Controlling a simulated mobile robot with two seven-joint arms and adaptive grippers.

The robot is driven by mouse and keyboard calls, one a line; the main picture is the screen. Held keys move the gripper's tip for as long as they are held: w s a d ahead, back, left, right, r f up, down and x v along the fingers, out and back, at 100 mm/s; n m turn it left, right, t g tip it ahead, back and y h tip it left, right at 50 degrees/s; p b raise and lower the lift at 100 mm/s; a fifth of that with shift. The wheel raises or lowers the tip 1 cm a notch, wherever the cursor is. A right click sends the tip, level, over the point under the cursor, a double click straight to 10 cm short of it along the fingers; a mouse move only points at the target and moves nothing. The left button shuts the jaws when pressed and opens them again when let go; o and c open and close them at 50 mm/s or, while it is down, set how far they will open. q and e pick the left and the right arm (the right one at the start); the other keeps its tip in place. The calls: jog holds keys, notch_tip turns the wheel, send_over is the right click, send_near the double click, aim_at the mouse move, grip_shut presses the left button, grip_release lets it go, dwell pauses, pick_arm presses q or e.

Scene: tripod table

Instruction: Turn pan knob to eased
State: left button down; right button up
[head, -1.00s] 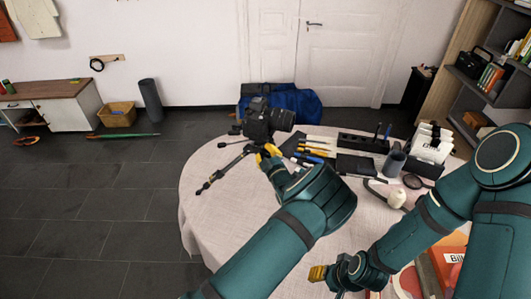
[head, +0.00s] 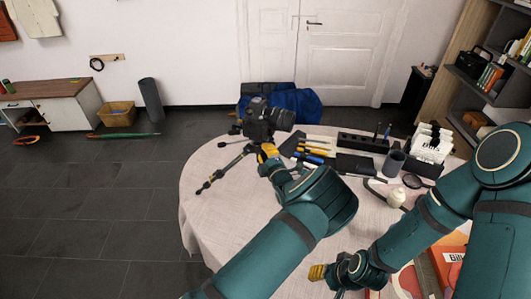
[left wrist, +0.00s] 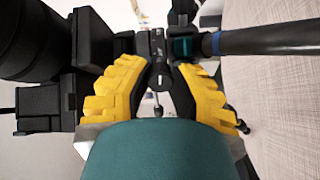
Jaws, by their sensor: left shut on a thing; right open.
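A black camera (head: 262,118) sits on a small black tripod (head: 228,168) on the round table; in the left wrist view the camera (left wrist: 92,45) fills the upper left. My left gripper (head: 267,150) is at the tripod head, just below the camera. In the left wrist view its yellow-padded fingers (left wrist: 162,68) are closed around a small dark knob (left wrist: 157,77) with a light mark on it. The fingers hide part of the knob, and I cannot read any scale. My right gripper (head: 317,272) is open and empty near the table's front edge, away from the tripod.
The white-clothed table (head: 215,215) also bears pens, a black organiser (head: 362,143), a dark cup (head: 394,162), a letter holder (head: 431,150) and a magnifier (head: 412,181), all right of the tripod. The cloth's left side is clear.

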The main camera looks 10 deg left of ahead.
pick_arm(q)
jog(key=c, duration=0.8)
grip_release()
jog(key=shift+s+d, duration=0.1)
jog(key=v, duration=1.1)
jog(key=shift+s+d, duration=0.25)
jog(key=shift+s, duration=0.1)
